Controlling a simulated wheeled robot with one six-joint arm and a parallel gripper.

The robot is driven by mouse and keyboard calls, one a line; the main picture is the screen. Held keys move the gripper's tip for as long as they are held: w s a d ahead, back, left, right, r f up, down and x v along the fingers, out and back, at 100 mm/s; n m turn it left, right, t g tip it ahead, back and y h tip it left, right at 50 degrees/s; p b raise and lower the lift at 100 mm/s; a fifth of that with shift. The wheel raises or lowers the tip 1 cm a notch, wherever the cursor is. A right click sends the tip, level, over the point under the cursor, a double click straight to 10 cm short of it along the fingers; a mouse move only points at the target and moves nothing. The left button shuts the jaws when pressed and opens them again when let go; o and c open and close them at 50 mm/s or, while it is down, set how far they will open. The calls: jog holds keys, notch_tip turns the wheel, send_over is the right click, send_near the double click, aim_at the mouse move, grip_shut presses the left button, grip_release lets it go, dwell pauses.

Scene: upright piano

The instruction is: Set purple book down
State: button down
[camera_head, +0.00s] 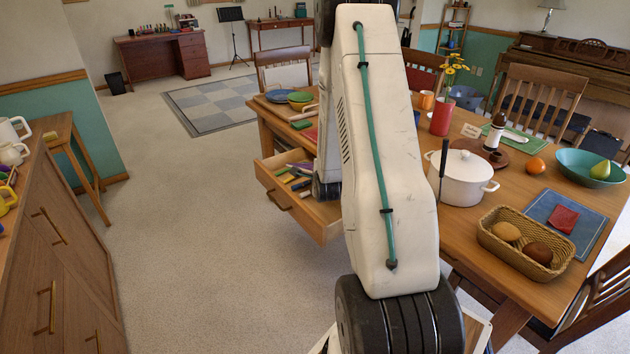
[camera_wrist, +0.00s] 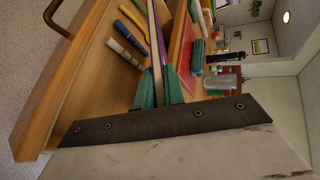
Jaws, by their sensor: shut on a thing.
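A thin purple thing with a pale edge, seen edge-on and apparently the purple book (camera_wrist: 155,45), stands between the teal fingertips of my gripper (camera_wrist: 158,92) in the wrist view. My gripper is shut on it. The book's far end runs out of the top of that view, and its cover faces are hardly visible. The open drawer (camera_wrist: 78,95) lies to the left of the fingers in the wrist view. In the head view my arm hides the fingertips and the book; my wrist is at the open drawer (camera_head: 318,231) of the dining table.
Several coloured, slim things lie in the drawer, among them a yellow one (camera_wrist: 133,24). The dining table (camera_head: 478,222) carries a white pot (camera_head: 463,180), a bread basket (camera_head: 526,240) and a teal bowl (camera_head: 588,168). Carpet left of the drawer is clear.

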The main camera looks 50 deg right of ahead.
notch_tip(320, 180, down, 4)
jog(key=shift+r, duration=0.25)
jog(key=shift+f, duration=0.1)
jog(key=shift+f, duration=0.45)
jog(key=c, duration=1.5)
grip_release()
